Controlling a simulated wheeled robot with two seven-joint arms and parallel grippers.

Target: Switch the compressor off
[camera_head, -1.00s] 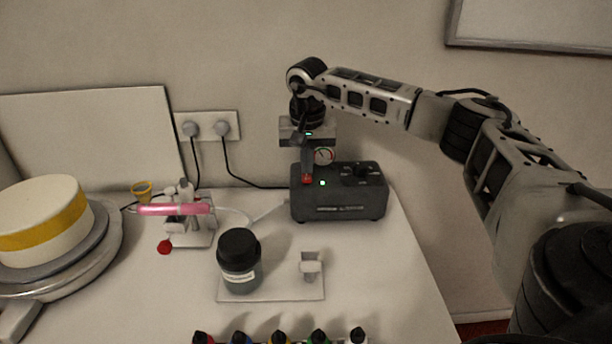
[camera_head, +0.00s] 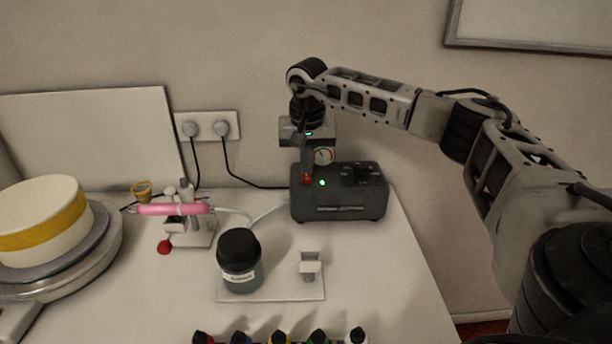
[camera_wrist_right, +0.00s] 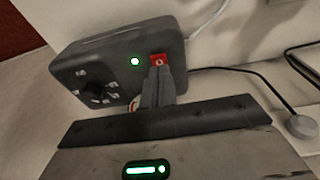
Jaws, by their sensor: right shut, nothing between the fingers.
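The compressor (camera_head: 340,205) is a dark grey box at the back right of the table, with a black knob, a small gauge (camera_head: 323,156) and a lit green lamp (camera_head: 322,182). Its red switch (camera_head: 307,180) is at the left of the top face and also shows in the right wrist view (camera_wrist_right: 158,59). My right gripper (camera_head: 307,172) points down at the red switch, shut and empty. In the wrist view its fingertips (camera_wrist_right: 158,72) are at the switch's edge and cover part of it; whether they touch cannot be told. The lamp is also green there (camera_wrist_right: 135,61). My left gripper is not in view.
A dark lidded jar (camera_head: 239,262) stands on a pale mat in front of the compressor. A pink airbrush on a stand (camera_head: 175,209) and a cake on a turntable (camera_head: 110,245) are to the left. Several bottles line the front. Wall sockets (camera_head: 207,126) are behind.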

